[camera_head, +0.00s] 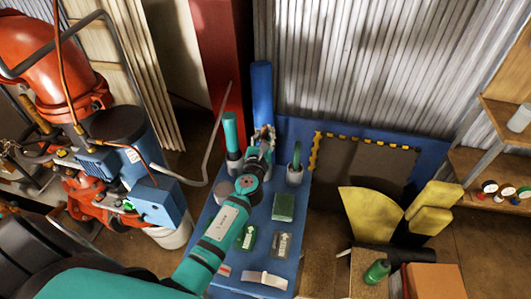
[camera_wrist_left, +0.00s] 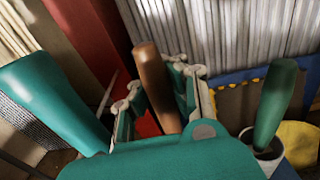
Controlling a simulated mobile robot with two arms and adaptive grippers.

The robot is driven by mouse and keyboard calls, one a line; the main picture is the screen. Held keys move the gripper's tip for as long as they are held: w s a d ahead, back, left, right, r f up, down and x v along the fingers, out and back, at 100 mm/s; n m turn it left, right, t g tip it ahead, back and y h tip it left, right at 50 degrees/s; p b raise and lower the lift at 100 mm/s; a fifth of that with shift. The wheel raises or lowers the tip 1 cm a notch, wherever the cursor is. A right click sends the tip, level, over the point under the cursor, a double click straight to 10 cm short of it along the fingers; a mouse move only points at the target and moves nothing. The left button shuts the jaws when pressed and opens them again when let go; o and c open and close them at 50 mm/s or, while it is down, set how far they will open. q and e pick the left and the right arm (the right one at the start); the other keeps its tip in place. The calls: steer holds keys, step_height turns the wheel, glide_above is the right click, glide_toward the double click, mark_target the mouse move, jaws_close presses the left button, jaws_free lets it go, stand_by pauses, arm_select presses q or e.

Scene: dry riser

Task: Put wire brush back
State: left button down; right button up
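A brown handle (camera_wrist_left: 153,80), which seems to be the wire brush's, stands slightly tilted between the fingers of my left gripper in the left wrist view. The brush head is hidden behind the gripper. My left gripper (camera_head: 262,138) is over the blue table (camera_head: 230,235), between two green-handled tools. In the left wrist view my left gripper (camera_wrist_left: 158,95) has its fingers apart on both sides of the brown handle; a narrow gap shows on the left, and the right finger is close to it. My right gripper is not in view.
One green handle (camera_head: 230,130) stands in a cup on the left, another (camera_head: 297,155) in a cup (camera_head: 295,177) on the right. A green block (camera_head: 284,207) lies in front. A red pillar (camera_head: 220,60) and blue post (camera_head: 262,100) rise behind.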

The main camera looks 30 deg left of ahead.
arm_select(q)
step_height(320, 180, down, 4)
steer(key=b, duration=0.2)
steer(key=shift+f+b, duration=0.2)
steer(key=shift+b, duration=0.15)
steer(key=c, duration=1.6)
jaws_free()
steer(key=shift+o, duration=0.6)
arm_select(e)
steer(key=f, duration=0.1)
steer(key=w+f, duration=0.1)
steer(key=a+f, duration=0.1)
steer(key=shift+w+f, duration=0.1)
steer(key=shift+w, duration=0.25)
arm_select(q)
steer(key=v, duration=1.2)
steer(key=shift+b, duration=0.35)
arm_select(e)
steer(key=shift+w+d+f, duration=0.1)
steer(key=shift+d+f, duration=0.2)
arm_select(q)
steer(key=shift+r, duration=0.1)
